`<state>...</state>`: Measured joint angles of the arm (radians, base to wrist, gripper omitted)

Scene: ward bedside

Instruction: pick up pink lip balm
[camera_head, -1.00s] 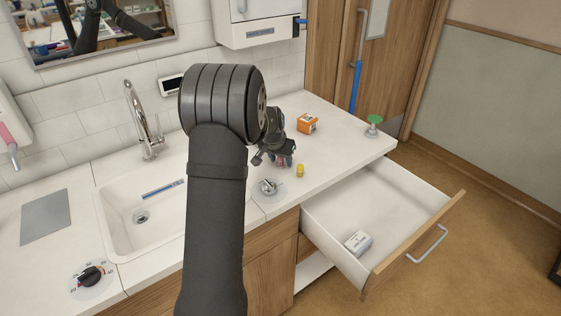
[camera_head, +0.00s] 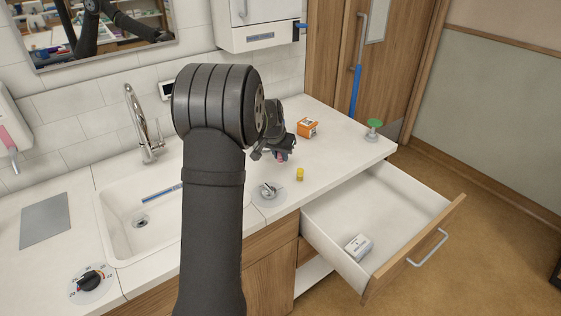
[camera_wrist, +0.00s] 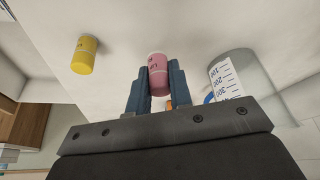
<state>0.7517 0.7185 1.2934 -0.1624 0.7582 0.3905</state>
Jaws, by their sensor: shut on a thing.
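The pink lip balm (camera_wrist: 159,75) is a small pink cylinder with printed letters on its side. In the wrist view it sits between the two dark fingers of my gripper (camera_wrist: 158,84), which are shut on it. In the head view my gripper (camera_head: 276,153) is above the white counter, and only a small bit of the pink lip balm (camera_head: 281,157) shows below the fingers. My arm and wrist hide part of the gripper there.
A yellow cylinder (camera_head: 300,174) stands near on the counter, also in the wrist view (camera_wrist: 85,55). An orange box (camera_head: 307,128) is behind. A clear graduated container (camera_wrist: 228,77) shows in the wrist view. The open drawer (camera_head: 408,203) holds a small white box (camera_head: 358,247).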

